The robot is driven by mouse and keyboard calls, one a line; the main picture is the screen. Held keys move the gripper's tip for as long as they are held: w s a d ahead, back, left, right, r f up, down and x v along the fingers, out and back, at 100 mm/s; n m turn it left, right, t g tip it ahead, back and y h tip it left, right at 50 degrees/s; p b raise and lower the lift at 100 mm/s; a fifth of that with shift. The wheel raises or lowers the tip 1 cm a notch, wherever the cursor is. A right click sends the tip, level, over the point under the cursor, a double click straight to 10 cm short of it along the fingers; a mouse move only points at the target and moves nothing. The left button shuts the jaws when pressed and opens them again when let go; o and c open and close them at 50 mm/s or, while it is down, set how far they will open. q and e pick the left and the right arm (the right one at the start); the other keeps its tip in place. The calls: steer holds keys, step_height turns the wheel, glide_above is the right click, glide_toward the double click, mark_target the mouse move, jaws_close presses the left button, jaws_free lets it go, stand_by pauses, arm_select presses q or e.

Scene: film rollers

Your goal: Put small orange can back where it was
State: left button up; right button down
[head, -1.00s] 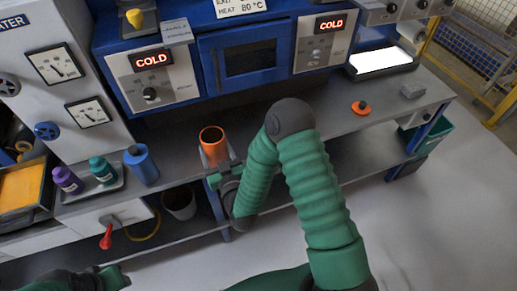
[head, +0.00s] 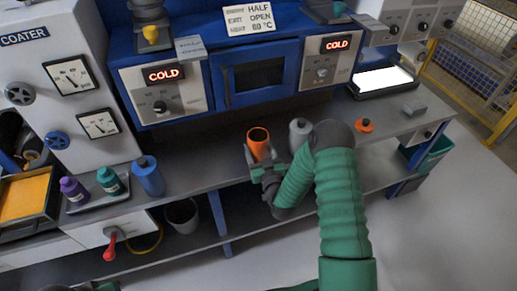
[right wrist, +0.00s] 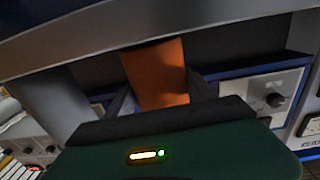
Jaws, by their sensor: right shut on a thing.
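The small orange can (head: 259,148) is upright with a dark open top, at the bench in front of the oven in the head view. My right gripper (head: 262,163) is shut on it, with a finger at each side. In the right wrist view the orange can (right wrist: 155,75) fills the gap between the fingers. Its lower part is hidden by the gripper, and I cannot tell whether it touches the bench. Only a sliver of my left arm shows at the bottom left edge of the head view; its fingers are not clear.
A grey bottle (head: 299,133) stands just right of the can, partly behind my arm. An orange knobbed disc (head: 364,125) and a grey block (head: 413,109) lie farther right. Bench between is clear.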

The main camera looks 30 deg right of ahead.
steer(key=shift+d+f, duration=0.2)
steer(key=c, duration=0.8)
jaws_free()
steer(key=shift+d+f, duration=0.1)
steer(key=shift+d, duration=0.15)
steer(key=o, duration=0.4)
steer(key=shift+d, duration=0.3)
steer(key=shift+o, duration=0.2)
steer(key=shift+a, duration=0.35)
steer(key=shift+s+a, duration=0.2)
steer(key=d+b+v, duration=0.1)
steer(key=v, duration=1)
steer(key=w+a+f+n+g+y, duration=0.1)
steer(key=a+f+n+g+y, duration=0.2)
steer(key=a+g, duration=0.5)
steer(key=s+a+r+g+y, duration=0.1)
steer(key=s+a+r+g, duration=0.1)
steer(key=s, duration=0.5)
steer(key=s+a+r+g+y, duration=0.1)
steer(key=s+a+r+g, duration=0.2)
steer(key=s, duration=0.4)
steer(key=shift+a+r+g, duration=0.35)
steer(key=shift+a+g, duration=0.15)
steer(key=shift+g, duration=0.4)
